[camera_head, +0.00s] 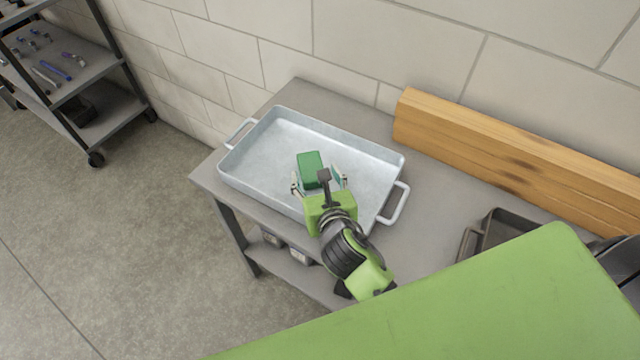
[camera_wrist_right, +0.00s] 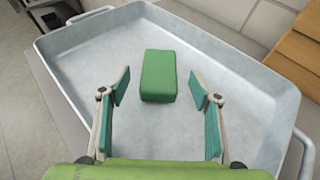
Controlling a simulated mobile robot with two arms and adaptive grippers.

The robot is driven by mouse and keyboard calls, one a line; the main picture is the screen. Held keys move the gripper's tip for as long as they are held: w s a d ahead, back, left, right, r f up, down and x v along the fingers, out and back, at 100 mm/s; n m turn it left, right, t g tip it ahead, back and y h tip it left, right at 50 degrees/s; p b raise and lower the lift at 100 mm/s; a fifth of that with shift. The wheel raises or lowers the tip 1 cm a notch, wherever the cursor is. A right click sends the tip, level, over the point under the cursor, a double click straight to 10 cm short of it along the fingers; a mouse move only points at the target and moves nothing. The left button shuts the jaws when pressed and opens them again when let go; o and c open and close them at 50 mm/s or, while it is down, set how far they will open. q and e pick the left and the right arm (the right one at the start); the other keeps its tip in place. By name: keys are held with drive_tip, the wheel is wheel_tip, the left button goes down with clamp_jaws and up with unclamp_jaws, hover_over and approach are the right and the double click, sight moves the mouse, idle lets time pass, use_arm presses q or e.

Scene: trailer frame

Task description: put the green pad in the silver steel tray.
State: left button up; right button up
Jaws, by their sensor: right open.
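The green pad (camera_head: 310,168) is a small block lying on the floor of the silver steel tray (camera_head: 262,150). In the right wrist view the pad (camera_wrist_right: 158,76) lies in the middle of the tray (camera_wrist_right: 85,60), apart from its walls. My right gripper (camera_head: 320,182) is over the tray on the pad's near side. Its fingers (camera_wrist_right: 160,92) are open, spread to both sides of the pad with clear gaps and nothing held. My left gripper does not show.
The tray stands on a grey table (camera_head: 425,237) against a tiled wall. A wooden beam (camera_head: 510,150) lies along the wall at right. A dark tray (camera_head: 503,228) sits near the front right. A tool shelf (camera_head: 75,75) stands far left.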

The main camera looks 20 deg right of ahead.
drive_tip(key=shift+v, duration=2.35)
